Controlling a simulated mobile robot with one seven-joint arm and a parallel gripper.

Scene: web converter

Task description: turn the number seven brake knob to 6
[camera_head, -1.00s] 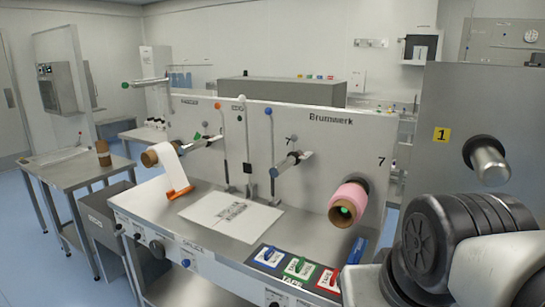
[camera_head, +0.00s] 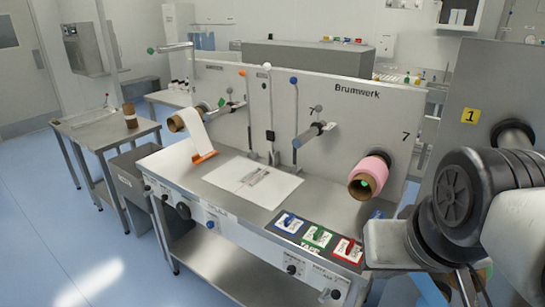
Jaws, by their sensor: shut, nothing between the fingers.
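The number 7 (camera_head: 405,136) is printed on the upright panel of the machine, above and right of a pink roll (camera_head: 377,166) on a spindle. Several knobs sit along the machine's front face. I cannot read these labels or the dial settings, and cannot tell which knob is the number seven brake. My arm's dark joints and pale links fill the lower right. I cannot make out my gripper in this view.
Blue, green and red switch plates (camera_head: 317,236) lie on the machine's top edge, left of my arm. A white sheet (camera_head: 254,186) lies mid-top. A steel side table (camera_head: 98,128) stands at left. The blue floor (camera_head: 75,235) in front of the machine is clear.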

